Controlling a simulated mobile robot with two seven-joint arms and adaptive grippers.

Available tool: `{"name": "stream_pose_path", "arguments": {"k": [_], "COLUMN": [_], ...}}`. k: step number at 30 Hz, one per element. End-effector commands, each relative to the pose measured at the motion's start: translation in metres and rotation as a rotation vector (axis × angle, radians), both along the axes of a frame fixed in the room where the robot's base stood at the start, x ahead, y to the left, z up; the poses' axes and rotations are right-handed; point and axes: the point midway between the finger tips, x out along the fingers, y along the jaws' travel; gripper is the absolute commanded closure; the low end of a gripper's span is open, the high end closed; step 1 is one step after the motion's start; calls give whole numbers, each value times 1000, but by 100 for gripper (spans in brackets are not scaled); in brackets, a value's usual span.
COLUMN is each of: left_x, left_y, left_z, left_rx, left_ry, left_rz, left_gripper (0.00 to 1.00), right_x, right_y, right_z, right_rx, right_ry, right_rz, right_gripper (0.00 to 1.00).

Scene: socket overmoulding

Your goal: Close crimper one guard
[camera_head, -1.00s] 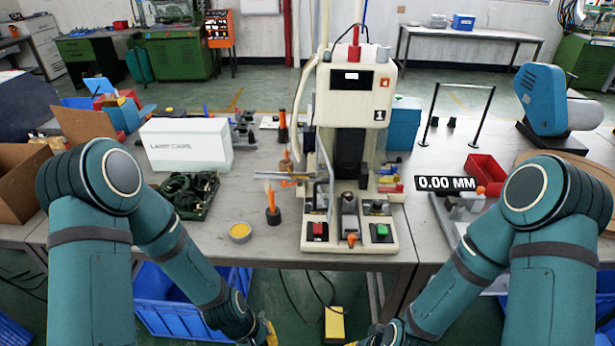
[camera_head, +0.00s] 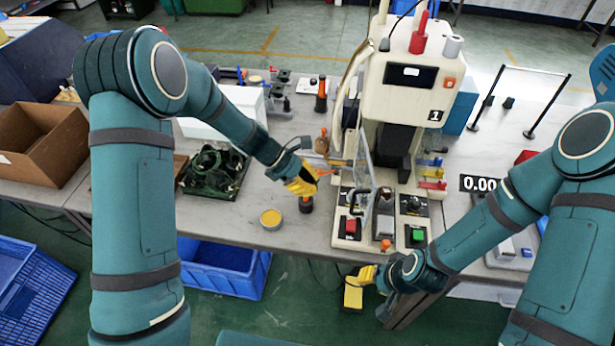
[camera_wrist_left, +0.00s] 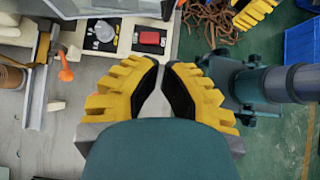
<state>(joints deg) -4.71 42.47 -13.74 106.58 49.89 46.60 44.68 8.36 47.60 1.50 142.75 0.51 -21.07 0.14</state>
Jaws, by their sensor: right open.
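Crimper one (camera_head: 412,95) is the cream machine marked 1 on the bench. Its guard (camera_head: 360,178), a clear panel with a metal handle, stands swung out at the left of the machine's front, leaving the working area uncovered. My left gripper (camera_head: 308,182) has yellow fingers and is above the bench, left of the guard and apart from it. In the left wrist view its fingertips (camera_wrist_left: 162,68) have a narrow gap with nothing between them. My right gripper (camera_head: 368,274) is open and empty in front of the bench's front edge, below the machine.
A red button (camera_head: 351,227) and a green button (camera_head: 416,236) sit on the machine's base. A blue bin (camera_head: 228,268) is under the bench.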

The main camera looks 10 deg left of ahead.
Motion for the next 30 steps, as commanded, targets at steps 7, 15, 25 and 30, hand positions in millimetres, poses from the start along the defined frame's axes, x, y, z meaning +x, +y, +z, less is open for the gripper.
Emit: {"name": "stream_pose_path", "arguments": {"k": [7,15,25,30], "left_x": [-1,0,0,0], "left_y": [-36,-72,-82,-81], "left_z": [-37,-42,-43,-43], "left_rx": [1,1,2,2], "left_ry": [3,-1,-1,-1], "left_rz": [-4,-4,-2,-2], "left_gripper": [100,100,100,100], "right_x": [0,0,0,0], "right_y": [0,0,0,0], "right_z": [-4,-1,-1,-1], "right_rx": [-1,0,0,0], "right_ry": [0,-1,0,0], "right_rz": [0,1,1,1], "right_gripper": [66,66,66,66]}}
